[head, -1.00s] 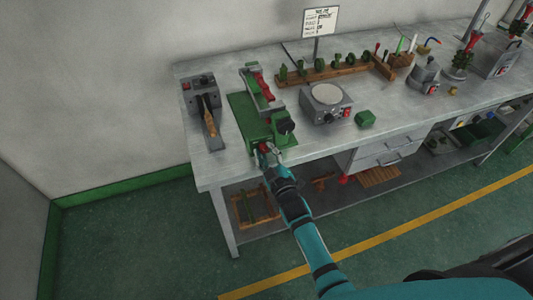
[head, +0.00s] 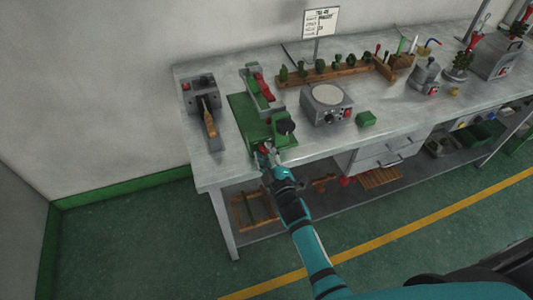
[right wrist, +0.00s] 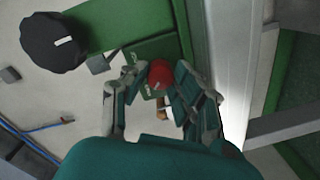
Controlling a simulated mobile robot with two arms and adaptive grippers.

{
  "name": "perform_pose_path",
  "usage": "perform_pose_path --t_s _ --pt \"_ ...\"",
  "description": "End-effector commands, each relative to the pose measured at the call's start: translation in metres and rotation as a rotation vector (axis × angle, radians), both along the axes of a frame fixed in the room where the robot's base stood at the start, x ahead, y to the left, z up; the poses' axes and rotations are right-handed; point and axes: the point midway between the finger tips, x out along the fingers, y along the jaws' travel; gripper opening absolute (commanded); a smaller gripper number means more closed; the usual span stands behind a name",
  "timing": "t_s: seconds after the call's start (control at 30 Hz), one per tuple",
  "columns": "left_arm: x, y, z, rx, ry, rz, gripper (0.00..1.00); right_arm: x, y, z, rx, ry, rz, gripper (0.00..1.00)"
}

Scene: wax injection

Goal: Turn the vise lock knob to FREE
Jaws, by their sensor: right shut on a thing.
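The green vise (head: 250,114) stands on the bench near its front left edge, with a black knob (head: 286,127) on its right side. The black knob with a white mark also shows in the right wrist view (right wrist: 54,42). A small red knob (right wrist: 160,74) sits at the vise's front beside a green plate with small lettering too small to read. My right gripper (head: 266,156) is at the vise's front edge. In the right wrist view its fingers (right wrist: 162,92) are on both sides of the red knob, shut on it. My left gripper is not in view.
A grey device with a wooden handle (head: 209,122) stands left of the vise. A round-topped grey unit (head: 327,104) and a green block (head: 366,118) stand right of it. A wooden rack (head: 325,76) lies behind. The bench's front edge is close to my arm.

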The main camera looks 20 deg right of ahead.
Motion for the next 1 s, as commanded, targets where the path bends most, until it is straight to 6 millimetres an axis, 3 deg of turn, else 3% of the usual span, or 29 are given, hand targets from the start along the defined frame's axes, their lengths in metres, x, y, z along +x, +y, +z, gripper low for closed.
perform_pose_path --t_s 0.07,0.1,0.23,0.63,0.77,1.0 --pt "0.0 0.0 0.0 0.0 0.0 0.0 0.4 0.0 0.0 -0.001 -0.001 0.002 0.001 0.0" --pt "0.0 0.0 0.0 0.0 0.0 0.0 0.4 0.0 0.0 -0.001 -0.001 0.002 0.001 0.33" --pt "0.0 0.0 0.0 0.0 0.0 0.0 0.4 0.0 0.0 -0.001 0.0 0.002 0.0 0.5" --pt "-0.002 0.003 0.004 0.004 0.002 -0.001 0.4 -0.001 0.0 0.0 0.072 0.007 0.0 0.51" --pt "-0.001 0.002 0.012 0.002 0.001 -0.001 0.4 -0.001 0.0 0.0 0.264 0.015 0.002 0.51" --pt "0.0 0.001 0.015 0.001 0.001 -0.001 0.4 0.0 -0.001 -0.002 0.78 0.029 0.001 0.51"
